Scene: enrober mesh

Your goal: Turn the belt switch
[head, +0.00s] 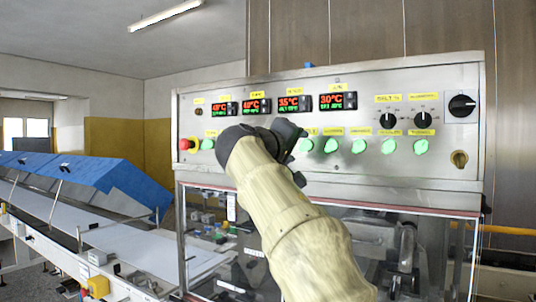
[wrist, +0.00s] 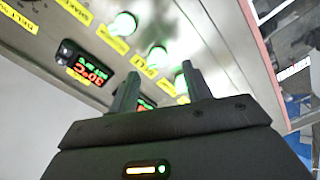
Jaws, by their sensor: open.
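The metal control panel (head: 300,170) carries black rotary knobs at its upper right. One black knob (head: 387,120) sits under a yellow label that seems to read "BELT %"; a similar knob (head: 422,120) is just right of it. I cannot tell which control is the belt switch. My gripper (head: 288,137) is in front of the panel's middle, left of these knobs, and hides part of the green button row. In the wrist view my gripper (wrist: 157,82) is open, its two fingers apart and nothing between them. A label at the upper left there seems to start with "BELT".
A larger black rotary switch (head: 461,106) and a brass-coloured switch (head: 459,159) are at the panel's right end. A red emergency button (head: 186,144) is at the left end. Green buttons (head: 359,146) line the panel below red displays (head: 331,101). A conveyor (head: 120,250) with blue covers runs left.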

